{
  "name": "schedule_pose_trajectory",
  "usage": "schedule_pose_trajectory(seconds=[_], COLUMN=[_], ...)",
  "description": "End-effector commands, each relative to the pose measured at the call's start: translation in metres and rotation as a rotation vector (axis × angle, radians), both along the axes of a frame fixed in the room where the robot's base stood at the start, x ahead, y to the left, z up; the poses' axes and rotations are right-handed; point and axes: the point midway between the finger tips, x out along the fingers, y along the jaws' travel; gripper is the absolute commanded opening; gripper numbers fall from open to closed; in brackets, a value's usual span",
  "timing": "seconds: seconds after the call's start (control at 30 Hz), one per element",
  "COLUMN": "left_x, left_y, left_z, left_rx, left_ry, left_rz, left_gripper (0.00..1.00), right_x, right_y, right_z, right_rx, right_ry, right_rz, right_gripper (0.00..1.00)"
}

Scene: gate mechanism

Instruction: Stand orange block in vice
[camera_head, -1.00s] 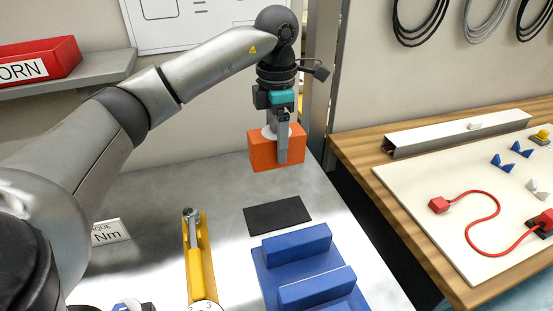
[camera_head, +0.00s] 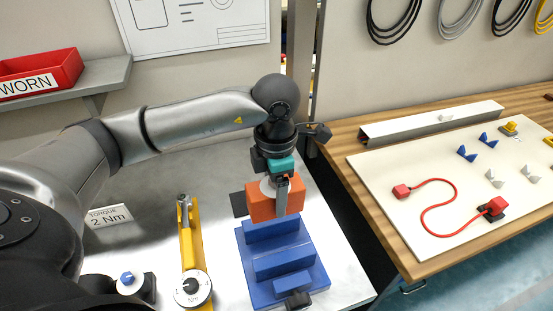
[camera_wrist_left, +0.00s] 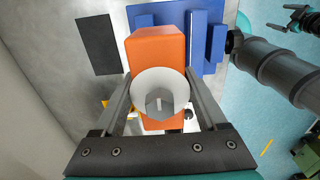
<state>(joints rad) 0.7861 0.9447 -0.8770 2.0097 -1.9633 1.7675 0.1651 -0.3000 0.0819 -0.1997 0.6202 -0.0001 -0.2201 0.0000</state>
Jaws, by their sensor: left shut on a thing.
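The orange block (camera_head: 262,207) is in my left gripper (camera_head: 282,198), whose fingers are shut on it. It hangs at the back end of the blue vice (camera_head: 284,264); contact between them cannot be told. In the left wrist view the block (camera_wrist_left: 157,48) lies between the fingers of the left gripper (camera_wrist_left: 160,88), with a white round piece and a grey bolt-like head in front of it. The blue vice (camera_wrist_left: 199,35) shows partly behind the block there. A dark gripper-like shape at that view's top right may be my right gripper; its fingers are unclear.
A dark mat (camera_head: 239,204) lies left of the block, partly hidden. A yellow torque tool (camera_head: 188,245) with a dial stands left of the vice. A Torque 2 Nm sign (camera_head: 108,216) is further left. A wooden bench (camera_head: 385,222) with a white board stands right, across a gap.

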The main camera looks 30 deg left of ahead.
Motion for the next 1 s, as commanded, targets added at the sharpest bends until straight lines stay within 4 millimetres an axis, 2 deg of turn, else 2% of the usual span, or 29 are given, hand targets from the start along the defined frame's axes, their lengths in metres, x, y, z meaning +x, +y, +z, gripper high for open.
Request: schedule_pose_trajectory(seconds=[0.1, 0.27, 0.8, 1.0], left_x=[-0.008, -0.013, -0.013, -0.013], left_y=[-0.005, -0.007, -0.008, -0.008], left_z=[0.003, 0.0, -0.045, -0.049], left_rx=[-0.007, -0.012, -0.012, -0.012], left_ry=[-0.006, -0.006, -0.005, -0.006], left_rz=[-0.001, 0.0, -0.001, -0.002], left_gripper=[0.0, 0.0, 0.0, 0.0], right_x=[0.0, 0.0, 0.0, 0.0], right_y=[-0.001, -0.001, 0.001, 0.003], right_z=[0.009, 0.009, -0.022, -0.024], right_rx=[-0.001, -0.001, 0.002, 0.004], right_ry=[0.0, 0.0, 0.0, 0.0], right_rz=[0.0, 0.0, 0.0, -0.001], right_gripper=[1.0, 1.0, 1.0, 1.0])
